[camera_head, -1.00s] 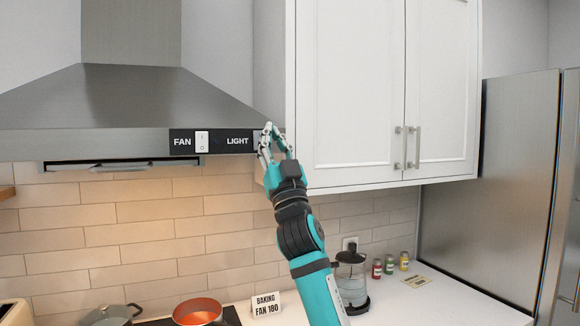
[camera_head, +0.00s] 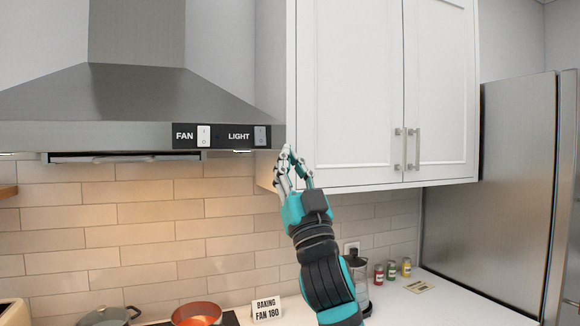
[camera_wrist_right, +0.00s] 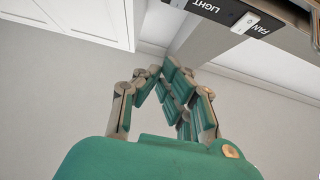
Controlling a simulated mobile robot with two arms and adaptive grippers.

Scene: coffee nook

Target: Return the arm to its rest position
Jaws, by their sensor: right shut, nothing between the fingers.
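My right gripper (camera_head: 293,165) is raised in front of the tiled wall, below and to the right of the range hood's switch panel (camera_head: 221,136). Its fingers are drawn together and empty, and they point up in the right wrist view (camera_wrist_right: 163,75). The LIGHT switch (camera_head: 260,136) and the FAN switch (camera_head: 203,136) both show uncovered, and the gripper is apart from them. My left gripper is not in view.
A white cabinet (camera_head: 350,90) hangs just right of the gripper. The range hood (camera_head: 120,95) is at the left.

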